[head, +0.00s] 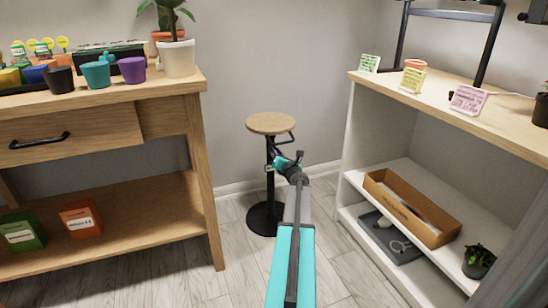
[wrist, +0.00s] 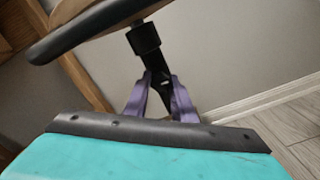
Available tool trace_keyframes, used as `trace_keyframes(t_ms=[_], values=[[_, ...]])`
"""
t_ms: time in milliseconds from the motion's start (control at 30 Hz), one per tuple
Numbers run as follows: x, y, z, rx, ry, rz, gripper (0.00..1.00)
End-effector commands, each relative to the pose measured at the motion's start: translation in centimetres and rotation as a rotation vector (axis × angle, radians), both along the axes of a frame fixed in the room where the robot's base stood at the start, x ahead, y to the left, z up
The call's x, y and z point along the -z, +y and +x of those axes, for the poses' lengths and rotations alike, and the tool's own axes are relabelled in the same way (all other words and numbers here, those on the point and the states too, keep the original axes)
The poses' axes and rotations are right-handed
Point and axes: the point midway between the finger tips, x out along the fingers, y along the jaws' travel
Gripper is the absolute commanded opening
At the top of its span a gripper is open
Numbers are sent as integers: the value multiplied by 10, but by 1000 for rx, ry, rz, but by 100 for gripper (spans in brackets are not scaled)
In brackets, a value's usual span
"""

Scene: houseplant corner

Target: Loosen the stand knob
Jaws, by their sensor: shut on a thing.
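The stand has a round wooden top (head: 270,123), a black post and a round black base (head: 262,219). My gripper (head: 275,156) is at the post, a little below the top. In the wrist view, the purple fingers of my gripper (wrist: 160,98) are on either side of a dark piece at the post, shut on the stand knob. The knob is mostly hidden between the fingers and hard to tell from the dark post. A black collar (wrist: 144,39) sits on the post above the fingers. The underside of the top shows at the upper left.
A wooden bench (head: 205,200) with pots and a plant stands at the left. A white shelf unit (head: 347,200) with a cardboard box (head: 410,208) stands at the right. The wall is close behind the stand. Bare floor lies between the furniture.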

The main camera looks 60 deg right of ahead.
Motion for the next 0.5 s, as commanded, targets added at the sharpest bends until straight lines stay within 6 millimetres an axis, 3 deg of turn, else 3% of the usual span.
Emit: trace_keyframes(t_ms=[500], values=[[-2, 3, 5, -10, 28, -43, 1]])
